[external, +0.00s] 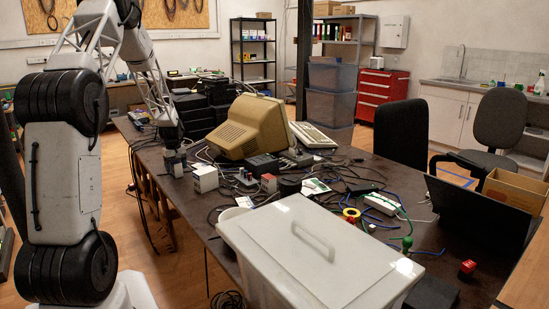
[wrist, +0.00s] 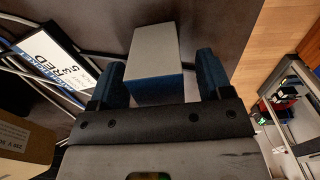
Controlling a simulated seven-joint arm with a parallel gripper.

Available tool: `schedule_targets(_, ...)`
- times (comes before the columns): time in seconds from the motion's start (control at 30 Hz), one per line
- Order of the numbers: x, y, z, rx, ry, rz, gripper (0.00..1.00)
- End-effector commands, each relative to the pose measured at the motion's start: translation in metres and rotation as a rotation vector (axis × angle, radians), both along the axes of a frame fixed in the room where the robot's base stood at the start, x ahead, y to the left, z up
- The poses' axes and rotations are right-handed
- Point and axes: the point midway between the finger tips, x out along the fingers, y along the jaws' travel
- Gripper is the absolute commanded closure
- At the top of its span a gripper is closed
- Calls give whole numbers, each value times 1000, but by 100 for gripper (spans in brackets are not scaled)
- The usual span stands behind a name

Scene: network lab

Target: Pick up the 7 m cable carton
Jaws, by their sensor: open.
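My gripper (wrist: 168,80) is open, with one dark blue finger on each side of a small carton. This carton (wrist: 153,52) has a pale grey-white top and a blue side in the wrist view. No length marking is readable on it, so I cannot confirm that it is the 7 m cable carton. Small gaps seem to show between it and the fingers. In the external view my gripper (external: 174,154) points down at the table's left edge, with a small pale box (external: 176,168) at its tips.
A white label (wrist: 58,62) and cables lie left in the wrist view, above a brown box (wrist: 24,140). A beige monitor (external: 250,128) stands behind. A lidded white bin (external: 318,255) fills the front.

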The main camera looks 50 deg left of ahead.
Motion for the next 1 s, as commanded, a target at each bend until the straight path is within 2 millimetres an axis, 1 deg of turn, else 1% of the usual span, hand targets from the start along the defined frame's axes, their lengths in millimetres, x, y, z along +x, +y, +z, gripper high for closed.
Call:
schedule_targets(0.13,0,0,-6,1,-1,0,28)
schedule_targets(0.67,0,0,-6,1,-1,0,28)
schedule_targets(1.0,0,0,-6,1,-1,0,80)
